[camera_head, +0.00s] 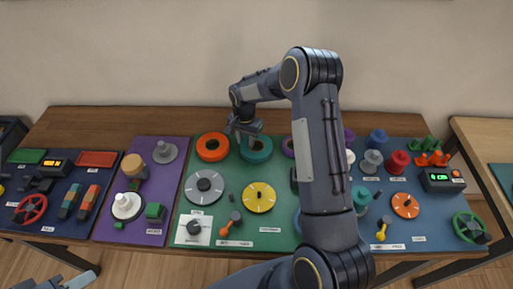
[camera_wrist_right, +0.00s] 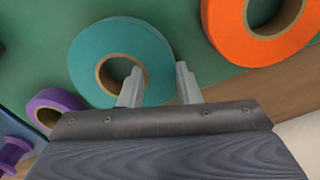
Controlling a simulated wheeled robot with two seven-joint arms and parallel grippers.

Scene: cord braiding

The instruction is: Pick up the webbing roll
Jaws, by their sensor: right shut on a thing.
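A teal roll (camera_head: 257,152), which I take to be the webbing roll, lies flat on the green mat near the table's back edge. My right gripper (camera_head: 244,131) reaches down to it from above. In the right wrist view the teal roll (camera_wrist_right: 84,62) has a brown core. My right gripper (camera_wrist_right: 158,85) is shut on the roll's ring wall, with one finger at the core hole and the other at the outer edge. Part of my left gripper (camera_head: 72,281) shows at the bottom left corner; its jaw opening is unclear.
An orange roll (camera_head: 212,147) lies just left of the teal roll, and a purple roll (camera_head: 288,147) lies just right, partly behind my arm. A grey disc (camera_head: 205,187) and a yellow disc (camera_head: 259,197) lie in front. Several spools stand on the blue mat (camera_head: 400,238).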

